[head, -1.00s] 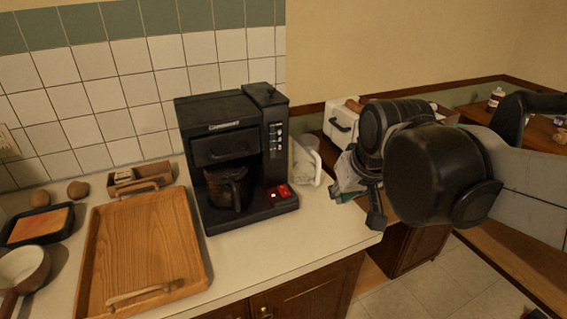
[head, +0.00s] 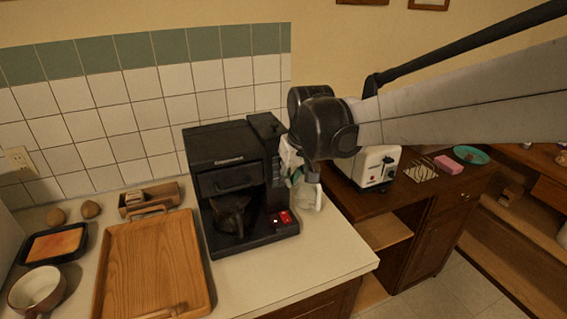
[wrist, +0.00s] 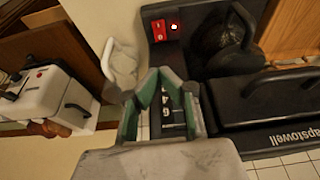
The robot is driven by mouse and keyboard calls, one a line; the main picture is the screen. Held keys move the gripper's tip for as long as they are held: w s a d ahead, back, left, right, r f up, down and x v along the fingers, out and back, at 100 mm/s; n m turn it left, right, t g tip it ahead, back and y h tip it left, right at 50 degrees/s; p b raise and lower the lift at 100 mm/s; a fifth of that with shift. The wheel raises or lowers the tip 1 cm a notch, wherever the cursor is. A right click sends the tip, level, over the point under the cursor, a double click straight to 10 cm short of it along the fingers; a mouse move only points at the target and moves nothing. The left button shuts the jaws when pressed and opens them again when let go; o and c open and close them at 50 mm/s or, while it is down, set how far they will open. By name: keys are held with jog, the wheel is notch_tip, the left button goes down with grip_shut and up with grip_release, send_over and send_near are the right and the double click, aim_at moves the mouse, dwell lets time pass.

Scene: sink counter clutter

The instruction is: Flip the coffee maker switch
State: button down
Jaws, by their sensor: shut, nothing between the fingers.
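The black coffee maker (head: 225,170) stands on the counter against the tiled wall. Its red switch (head: 285,217) is on the base at the front right and also shows in the wrist view (wrist: 158,32), with a small lit spot beside it. A dark carafe (head: 231,215) sits in the maker. My gripper (head: 291,168) is beside the upright right column of the maker, above and behind the switch. In the wrist view, my gripper (wrist: 163,80) is shut and empty, with its green-padded fingers in front of the column's buttons. I cannot tell whether it touches the column.
A whitish pitcher (head: 309,193) stands right of the maker, close to my gripper. A white toaster (head: 372,168) is farther right on a wooden cabinet. A wooden tray (head: 150,262) lies left of the maker. The counter's front right is clear.

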jog(key=shift+w+a, duration=0.1)
dwell(0.3)
send_near(284, 212)
jog(key=x, duration=0.5)
jog(key=shift+w+a+f+p, duration=0.1)
jog(key=shift+w+f+p, duration=0.05)
jog(key=shift+w+p, duration=0.15)
jog(key=shift+f, duration=0.9)
jog(key=shift+a, duration=0.1)
